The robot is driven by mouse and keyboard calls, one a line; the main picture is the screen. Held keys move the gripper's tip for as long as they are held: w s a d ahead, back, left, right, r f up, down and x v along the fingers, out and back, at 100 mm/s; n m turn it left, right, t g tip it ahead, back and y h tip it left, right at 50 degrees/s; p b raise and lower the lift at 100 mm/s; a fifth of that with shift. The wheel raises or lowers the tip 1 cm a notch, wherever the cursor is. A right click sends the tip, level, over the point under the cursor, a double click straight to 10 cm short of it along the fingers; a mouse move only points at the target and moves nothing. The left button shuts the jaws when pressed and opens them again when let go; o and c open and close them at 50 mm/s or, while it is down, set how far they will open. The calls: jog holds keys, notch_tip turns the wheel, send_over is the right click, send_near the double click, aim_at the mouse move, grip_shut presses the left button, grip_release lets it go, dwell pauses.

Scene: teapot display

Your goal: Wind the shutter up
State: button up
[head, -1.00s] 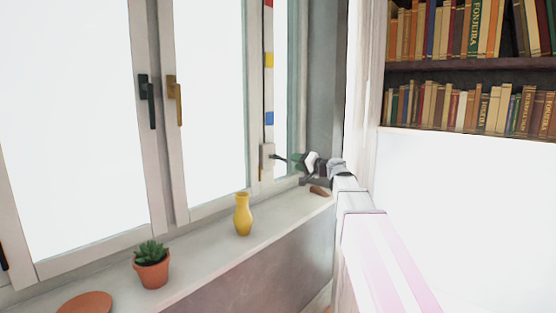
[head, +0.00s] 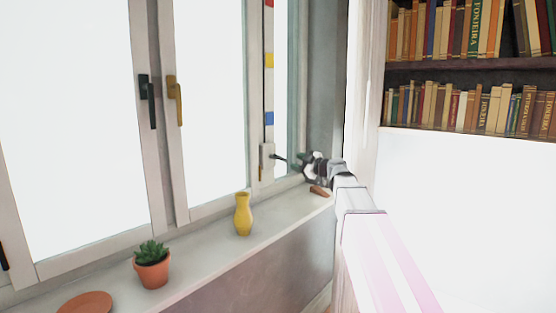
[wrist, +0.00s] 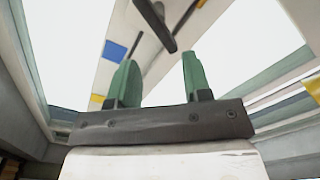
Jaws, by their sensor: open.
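A small pale winder box (head: 266,153) sits low on the window post at the right. A dark crank handle (head: 279,157) sticks out from it toward my gripper (head: 302,160). In the wrist view the dark crank handle (wrist: 156,25) reaches down from the top, beyond the fingertips and roughly between them. My gripper (wrist: 158,75) has green fingers, spread apart with nothing between them. The handle and fingers look apart. A strip with red, yellow and blue marks (head: 269,60) runs up the post. The shutter itself I cannot make out; the panes look bright white.
The sill (head: 205,250) runs below the windows. It bears a yellow vase (head: 243,215), a potted succulent (head: 152,268), a terracotta saucer (head: 86,303) and a small reddish-brown piece (head: 320,191) under my gripper. Bookshelves (head: 470,65) stand at the right.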

aim_at(283, 159)
jog(key=w+a+n, duration=0.1)
jog(key=w+a, duration=0.1)
jog(key=a, duration=0.1)
jog(key=w+a+n, duration=0.3)
jog(key=w+a, duration=0.1)
jog(key=a, duration=0.1)
jog(key=shift+w+a, duration=0.3)
jog(key=shift+w, duration=0.05)
dwell(0.4)
grip_shut()
